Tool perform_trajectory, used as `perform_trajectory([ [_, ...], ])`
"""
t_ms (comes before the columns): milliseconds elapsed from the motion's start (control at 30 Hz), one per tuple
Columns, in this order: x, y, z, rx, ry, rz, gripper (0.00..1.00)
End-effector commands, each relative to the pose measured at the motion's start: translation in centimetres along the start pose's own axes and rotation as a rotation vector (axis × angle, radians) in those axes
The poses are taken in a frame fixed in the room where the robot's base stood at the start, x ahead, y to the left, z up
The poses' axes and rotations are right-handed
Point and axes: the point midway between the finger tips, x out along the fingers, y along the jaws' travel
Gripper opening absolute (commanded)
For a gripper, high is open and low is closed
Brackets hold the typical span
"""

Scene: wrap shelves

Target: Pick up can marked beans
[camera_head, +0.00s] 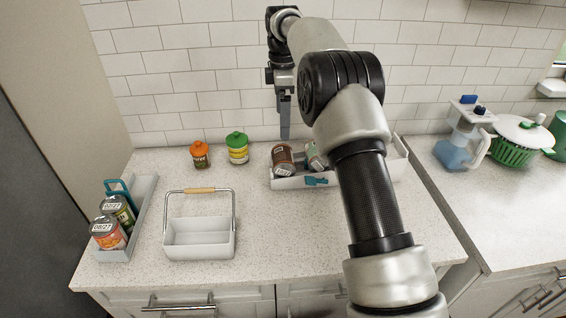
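No label reading beans is legible to me, so I cannot tell which can is the beans can. A brown can (283,160) stands in the left part of a white tray (290,183) at the back of the counter. A second, green-and-white can (315,157) is beside it, tilted and partly hidden by my arm. An orange-red can (107,235) and a dark green can (119,212) stand in a grey tray (146,196) at the left. My gripper (285,135) points down above and behind the brown can, near the wall; its finger opening is not visible.
An orange-lidded jar (200,155) and a green-lidded jar (237,149) stand at the back. A white basket (199,241) with a raised handle stands at the front left. A pitcher (459,145) and green colander (517,150) stand right. The front middle counter is clear.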

Motion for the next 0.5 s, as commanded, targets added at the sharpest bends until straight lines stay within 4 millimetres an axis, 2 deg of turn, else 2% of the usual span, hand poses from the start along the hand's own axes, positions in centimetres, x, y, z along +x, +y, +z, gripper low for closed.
perform_trajectory([
  [33, 1.4, -0.1, 0.0, 0.000, 0.000, -0.004, 1.00],
  [300, 6.9, -0.1, 0.0, 0.002, -0.001, -0.003, 1.00],
  [500, 8.9, 0.0, 0.0, 0.002, 0.000, 0.000, 1.00],
])
